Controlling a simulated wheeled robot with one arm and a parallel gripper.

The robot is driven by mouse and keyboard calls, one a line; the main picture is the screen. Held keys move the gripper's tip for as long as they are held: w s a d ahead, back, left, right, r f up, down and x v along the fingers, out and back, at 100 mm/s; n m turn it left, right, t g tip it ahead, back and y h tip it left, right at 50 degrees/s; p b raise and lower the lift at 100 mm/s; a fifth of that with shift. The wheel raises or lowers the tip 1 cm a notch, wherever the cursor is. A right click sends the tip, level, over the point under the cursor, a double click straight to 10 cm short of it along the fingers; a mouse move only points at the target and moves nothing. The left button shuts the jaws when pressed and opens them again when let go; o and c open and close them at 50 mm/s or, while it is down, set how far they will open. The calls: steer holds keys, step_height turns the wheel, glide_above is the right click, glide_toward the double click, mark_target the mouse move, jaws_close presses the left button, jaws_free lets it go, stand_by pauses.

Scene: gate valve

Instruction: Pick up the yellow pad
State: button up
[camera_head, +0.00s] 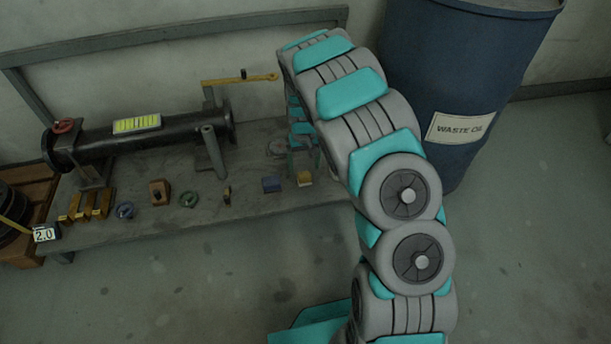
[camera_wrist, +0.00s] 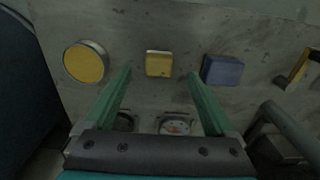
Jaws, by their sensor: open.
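The yellow pad (camera_wrist: 159,63) is a small squarish block lying on the grey bench top. In the wrist view it sits between and just beyond the two green fingertips of my gripper (camera_wrist: 160,73), apart from both. My gripper is open and empty. In the head view the yellow pad (camera_head: 305,179) lies near the bench's front edge, right of a blue block (camera_head: 271,184). My gripper (camera_head: 303,158) reaches down just behind it there, partly covered by my arm.
In the wrist view the blue block (camera_wrist: 222,70) lies right of the pad and a round yellow-topped tin (camera_wrist: 86,62) left. Dial-like gauges (camera_wrist: 176,126) lie between the fingers. A black pipe (camera_head: 170,132) stands over the bench (camera_head: 150,226); a blue drum (camera_head: 452,75) stands right.

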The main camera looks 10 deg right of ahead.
mark_target(304, 174)
steer(key=f, duration=0.4)
steer(key=f+b, duration=0.1)
steer(key=f, duration=0.1)
steer(key=shift+w+d+f, duration=0.1)
steer(key=shift+w+f, duration=0.25)
jaws_close()
stand_by(0.5)
